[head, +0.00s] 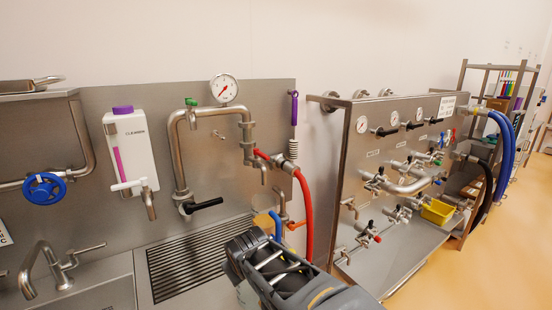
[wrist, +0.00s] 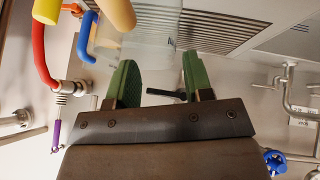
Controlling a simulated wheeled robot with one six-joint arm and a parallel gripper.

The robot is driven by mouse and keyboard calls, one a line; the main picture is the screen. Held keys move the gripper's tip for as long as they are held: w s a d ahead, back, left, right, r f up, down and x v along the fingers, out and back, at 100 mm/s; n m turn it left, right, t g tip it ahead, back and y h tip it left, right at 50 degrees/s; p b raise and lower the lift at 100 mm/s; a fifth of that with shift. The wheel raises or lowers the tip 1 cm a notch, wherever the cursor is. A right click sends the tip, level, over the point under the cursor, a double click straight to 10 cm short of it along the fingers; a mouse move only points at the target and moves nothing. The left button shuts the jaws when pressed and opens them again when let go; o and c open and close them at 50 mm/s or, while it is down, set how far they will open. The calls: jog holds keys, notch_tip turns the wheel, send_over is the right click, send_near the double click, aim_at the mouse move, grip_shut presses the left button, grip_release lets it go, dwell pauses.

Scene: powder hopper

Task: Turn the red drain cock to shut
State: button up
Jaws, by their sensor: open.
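In the head view a small red handle (head: 262,154) sits on the steel pipework at the upper end of the red hose. A black lever (wrist: 167,94) shows behind the gap, beyond the fingers. In the head view my dark arm is in front of the bench, below the low tap, and its fingertips are hard to make out.
The red hose (head: 306,205) hangs right of the pipework and also shows in the wrist view (wrist: 40,45). A blue hose (wrist: 85,35) and a tan cylinder (wrist: 117,13) are near the fingers. A valve panel (head: 360,150) stands right. Open floor (head: 490,265) lies farther right.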

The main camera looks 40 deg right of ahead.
jog(key=w+d+r+n+t+h, duration=0.3)
jog(key=w+d+r+n+t, duration=0.25)
jog(key=w+d+r, duration=0.6)
jog(key=n+t+y+p, duration=0.1)
jog(key=n+t+y, duration=0.4)
jog(key=n, duration=0.6)
send_near(268, 159)
jog(key=w, duration=0.3)
jog(key=shift+m+t+h, duration=0.25)
jog(key=shift+t+h, duration=0.05)
jog(key=shift+t, duration=0.05)
jog(key=shift+w+d+f+p, duration=0.1)
jog(key=shift+w+p, duration=0.1)
jog(key=shift+w, duration=1.15)
jog(key=shift+w+f+p, duration=0.15)
jog(key=shift+w+p, duration=0.1)
jog(key=shift+w, duration=1.1)
jog(key=shift+w+d+f+p, duration=0.1)
jog(key=shift+w+p, duration=0.1)
jog(key=shift+w, duration=1.15)
